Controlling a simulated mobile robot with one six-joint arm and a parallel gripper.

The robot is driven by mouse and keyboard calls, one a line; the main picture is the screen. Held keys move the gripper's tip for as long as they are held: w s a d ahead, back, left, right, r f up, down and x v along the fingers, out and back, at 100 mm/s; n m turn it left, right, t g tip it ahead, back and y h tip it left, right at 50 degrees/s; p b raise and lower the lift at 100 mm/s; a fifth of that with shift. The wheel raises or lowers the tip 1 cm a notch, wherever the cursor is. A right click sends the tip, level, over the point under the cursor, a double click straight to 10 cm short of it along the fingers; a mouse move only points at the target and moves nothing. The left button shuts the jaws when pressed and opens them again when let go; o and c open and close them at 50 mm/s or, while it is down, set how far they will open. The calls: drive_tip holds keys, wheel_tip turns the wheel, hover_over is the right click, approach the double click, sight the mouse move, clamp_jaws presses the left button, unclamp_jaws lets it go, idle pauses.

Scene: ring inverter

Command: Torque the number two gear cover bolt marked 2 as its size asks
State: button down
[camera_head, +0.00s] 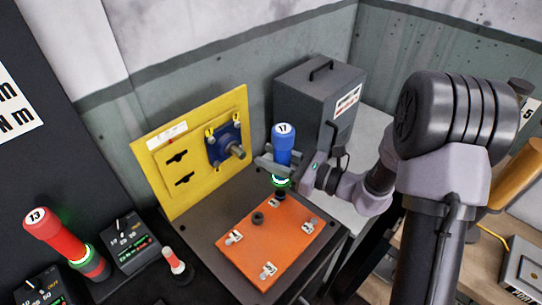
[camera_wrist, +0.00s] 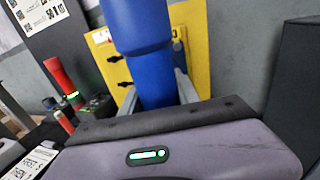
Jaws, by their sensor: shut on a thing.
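My gripper (camera_head: 276,168) is shut on a blue tool (camera_head: 283,140) with 17 on its top and a green glowing ring low on its body. The tool stands roughly upright over the far corner of the orange cover (camera_head: 284,245). A dark bolt or socket end (camera_head: 280,194) shows right below it; I cannot tell whether they touch. Small white labels sit near the cover's other corners, such as the right label (camera_head: 308,225); their numbers are too small to read surely. The wrist view shows the blue tool (camera_wrist: 150,50) between my fingers.
A red tool (camera_head: 52,232) marked 13 stands at the left beside dark boxes with lit displays (camera_head: 131,243). A small red and white piece (camera_head: 173,260) stands nearer the cover. A yellow panel (camera_head: 160,150) and a dark grey case (camera_head: 318,95) stand behind.

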wheel_tip(320, 180, up, 5)
drive_tip(key=p, duration=0.4)
idle(0.3)
drive_tip(key=shift+d, duration=0.1)
